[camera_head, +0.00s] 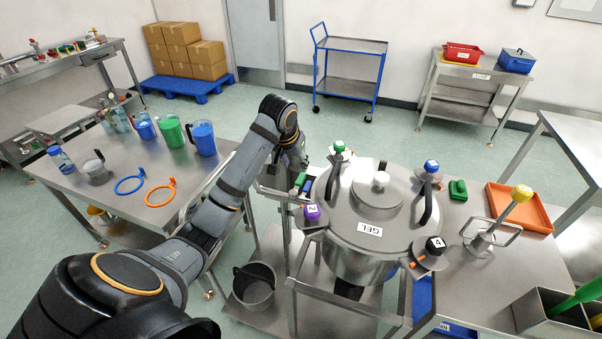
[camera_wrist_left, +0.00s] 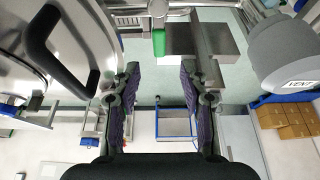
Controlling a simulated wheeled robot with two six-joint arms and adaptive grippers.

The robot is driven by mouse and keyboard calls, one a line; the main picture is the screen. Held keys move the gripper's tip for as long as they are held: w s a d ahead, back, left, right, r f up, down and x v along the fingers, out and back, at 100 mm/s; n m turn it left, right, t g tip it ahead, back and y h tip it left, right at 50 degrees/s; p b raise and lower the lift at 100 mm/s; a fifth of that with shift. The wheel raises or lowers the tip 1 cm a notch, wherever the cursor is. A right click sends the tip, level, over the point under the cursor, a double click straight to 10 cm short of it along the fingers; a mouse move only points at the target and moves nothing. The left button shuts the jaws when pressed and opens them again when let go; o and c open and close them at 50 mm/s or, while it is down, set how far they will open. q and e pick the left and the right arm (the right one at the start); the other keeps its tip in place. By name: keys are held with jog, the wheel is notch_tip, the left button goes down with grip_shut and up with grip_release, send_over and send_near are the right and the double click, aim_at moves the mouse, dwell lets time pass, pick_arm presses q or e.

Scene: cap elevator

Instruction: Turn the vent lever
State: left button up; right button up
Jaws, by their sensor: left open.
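A grey rounded housing (camera_wrist_left: 290,50) with a VENT label shows at the upper right of the left wrist view; I cannot make it out in the head view. A green piece (camera_wrist_left: 158,42) sits by a metal block (camera_wrist_left: 205,40), ahead of my fingers. Green also shows just below my gripper in the head view (camera_head: 300,181); I cannot tell if it is the lever's handle. My left gripper (camera_head: 296,162) is open and empty, pointing down beside the large steel GEL pot (camera_head: 365,258). Its two fingers (camera_wrist_left: 160,85) are apart with nothing between them. My right gripper is not in view.
The pot's lid (camera_head: 377,197) has black handles and coloured, numbered clamp knobs around it. A left table (camera_head: 110,180) holds jugs and rings. A grey bucket (camera_head: 254,287) stands below.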

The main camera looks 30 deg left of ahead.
aim_at(300, 178)
pick_arm(q)
jog(key=x, duration=0.4)
jog(key=shift+w+f+p, duration=0.1)
jog(key=shift+w+p, duration=0.1)
jog(key=shift+p, duration=0.1)
jog(key=x, duration=0.4)
jog(key=shift+w+f, duration=0.25)
jog(key=shift+w, duration=0.1)
jog(key=shift+f+p, duration=0.2)
jog(key=shift+p, duration=0.1)
jog(key=shift+f, duration=0.2)
jog(key=shift+c, duration=0.6)
jog(key=c, duration=0.7)
grip_shut()
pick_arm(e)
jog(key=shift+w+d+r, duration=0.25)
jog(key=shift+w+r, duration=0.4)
